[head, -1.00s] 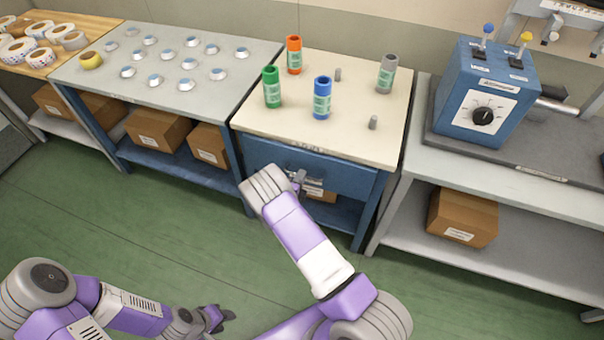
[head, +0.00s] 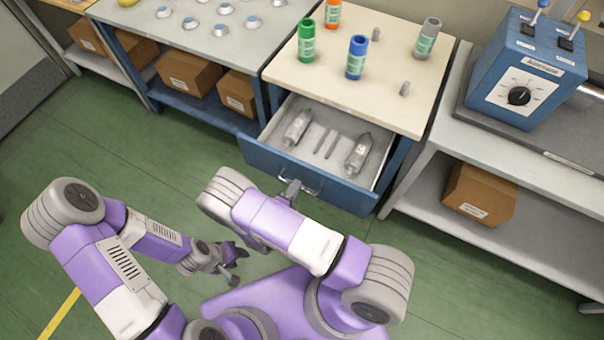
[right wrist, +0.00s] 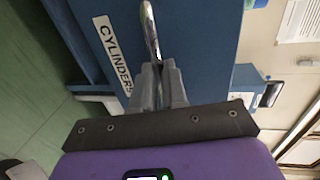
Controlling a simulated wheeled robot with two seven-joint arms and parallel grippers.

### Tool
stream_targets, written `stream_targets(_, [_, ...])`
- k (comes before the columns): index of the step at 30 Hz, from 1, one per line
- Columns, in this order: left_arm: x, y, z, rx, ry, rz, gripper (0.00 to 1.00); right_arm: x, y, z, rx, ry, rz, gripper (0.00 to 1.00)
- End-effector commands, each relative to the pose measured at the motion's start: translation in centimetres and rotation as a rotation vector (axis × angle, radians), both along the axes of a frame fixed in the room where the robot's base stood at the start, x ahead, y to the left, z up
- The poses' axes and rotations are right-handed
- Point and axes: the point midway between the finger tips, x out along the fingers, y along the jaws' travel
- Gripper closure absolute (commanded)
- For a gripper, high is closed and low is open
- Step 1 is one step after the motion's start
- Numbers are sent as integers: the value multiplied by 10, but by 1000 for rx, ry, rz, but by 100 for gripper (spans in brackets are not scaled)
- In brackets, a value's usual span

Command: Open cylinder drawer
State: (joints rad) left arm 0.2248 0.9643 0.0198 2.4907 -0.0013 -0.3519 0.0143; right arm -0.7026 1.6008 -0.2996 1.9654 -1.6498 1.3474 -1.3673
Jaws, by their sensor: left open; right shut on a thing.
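The blue cylinder drawer (head: 262,160) is pulled out from under the cream-topped table (head: 430,95). Inside lie two grey cylinders (head: 297,127) (head: 359,153) at either side, with thin grey rods (head: 325,142) between them. My right gripper (head: 292,188) is shut on the drawer's metal handle (head: 312,187). In the right wrist view, the gripper (right wrist: 158,75) clasps the handle (right wrist: 150,32) beside a label reading "CYLINDERS" (right wrist: 114,55). My left gripper (head: 236,266) is open and empty, low over the floor and left of my right arm.
A blue control box (head: 525,70) stands on the grey bench at right. Cardboard boxes (head: 480,194) sit on lower shelves. Green floor is clear at left.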

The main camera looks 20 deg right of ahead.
Motion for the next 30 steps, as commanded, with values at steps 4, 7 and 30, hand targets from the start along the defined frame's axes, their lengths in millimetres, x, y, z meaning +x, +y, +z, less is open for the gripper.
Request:
stream_targets(4, [0, 0, 0, 0, 0, 0, 57, -10, 13, 0, -1, 0, 2, 100])
stream_targets(7, [0, 0, 0, 0, 0, 0, 57, -14, 17, 0, -1, -1, 1, 100])
stream_targets(30, [0, 0, 0, 0, 0, 0, 57, -16, 20, 0, 1, -1, 0, 62])
